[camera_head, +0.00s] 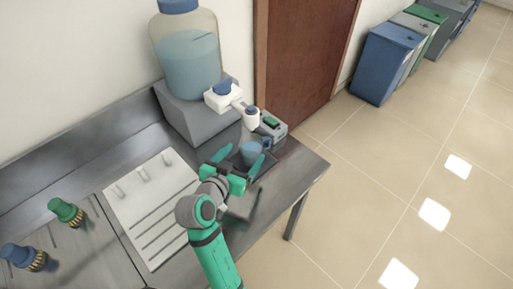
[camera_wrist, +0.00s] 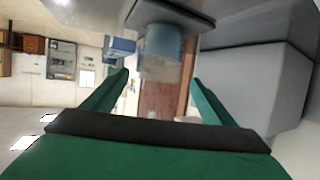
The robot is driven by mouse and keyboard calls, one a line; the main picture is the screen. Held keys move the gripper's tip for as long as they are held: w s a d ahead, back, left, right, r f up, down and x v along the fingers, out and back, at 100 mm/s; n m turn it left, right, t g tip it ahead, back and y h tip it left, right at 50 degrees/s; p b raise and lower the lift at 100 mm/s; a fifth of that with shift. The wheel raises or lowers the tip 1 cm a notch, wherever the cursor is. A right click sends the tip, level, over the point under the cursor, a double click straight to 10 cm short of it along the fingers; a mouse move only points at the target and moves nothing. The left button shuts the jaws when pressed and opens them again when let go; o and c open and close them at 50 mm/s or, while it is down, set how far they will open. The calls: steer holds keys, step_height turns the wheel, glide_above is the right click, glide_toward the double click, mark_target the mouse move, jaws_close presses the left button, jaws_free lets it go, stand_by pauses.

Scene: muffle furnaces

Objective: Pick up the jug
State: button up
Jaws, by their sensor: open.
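The jug appears to be the small translucent blue vessel (camera_head: 251,153) near the front right end of the metal bench, below the dispenser's spout. In the wrist view the jug (camera_wrist: 163,45) shows upside down between my two fingers, with a clear gap on each side. My gripper (camera_head: 238,161) is open, with one green finger toward each side of the jug. It also shows in the wrist view (camera_wrist: 158,80). The fingers do not visibly touch the jug. How far it sits between them is unclear, and part of it is hidden in the head view.
A large bottle of blue liquid (camera_head: 192,66) stands on a grey block (camera_head: 198,118) behind the jug. A white dispenser arm (camera_head: 224,98) and a small device (camera_head: 271,125) are close by. A white slotted panel (camera_head: 150,205) lies left. Open floor is right.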

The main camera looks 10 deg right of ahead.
mark_target(247, 151)
steer(key=shift+x, duration=2.8)
steer(key=shift+d, duration=0.1)
steer(key=shift+c, duration=0.6)
steer(key=c, duration=1.3)
steer(key=shift+o, duration=0.2)
